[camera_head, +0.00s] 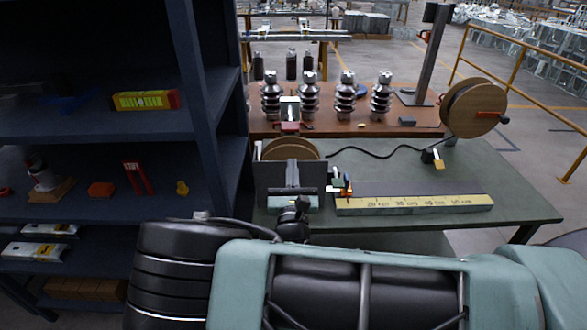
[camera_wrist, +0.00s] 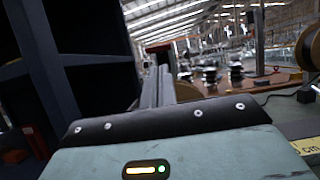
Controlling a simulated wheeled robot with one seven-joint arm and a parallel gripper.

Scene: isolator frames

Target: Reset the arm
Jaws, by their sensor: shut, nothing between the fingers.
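My gripper (camera_head: 292,171) is over the left part of the green bench (camera_head: 500,205), in front of a wooden reel (camera_head: 277,148). In the wrist view its two grey fingers (camera_wrist: 161,75) point away from the camera, shut and empty. My teal and black arm runs across the bottom of the head view and hides the near side of the bench.
A dark shelf (camera_head: 208,100) with boxes and small parts stands close on the left. A yellow ruler strip (camera_head: 412,204) lies right of my gripper. Several insulators (camera_head: 345,95) stand on the brown table (camera_head: 420,127) behind. A larger cable reel (camera_head: 473,107) stands at right.

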